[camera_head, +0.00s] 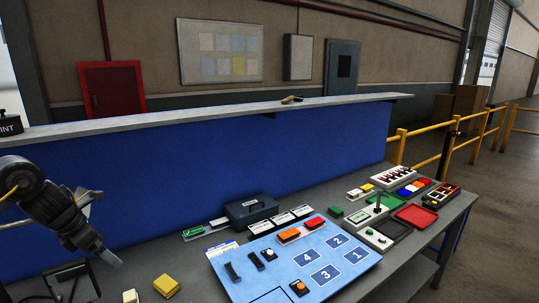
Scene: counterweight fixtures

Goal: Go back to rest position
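My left arm comes in from the left edge. Its gripper (105,254) is at the lower left, above the near left part of the grey table (198,278). The fingers are small and dark, and I cannot tell whether they are open or shut. Nothing is clearly seen in them. My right gripper is not in view. A blue board (345,246) with numbered squares lies on the table to the right of my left gripper, apart from it.
Yellow blocks (166,285) lie near the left gripper. A dark box (250,210) stands behind the board. A red tray (416,216) and other fixtures are at the right. A blue partition (200,165) runs behind the table. Yellow railing (430,135) stands beyond.

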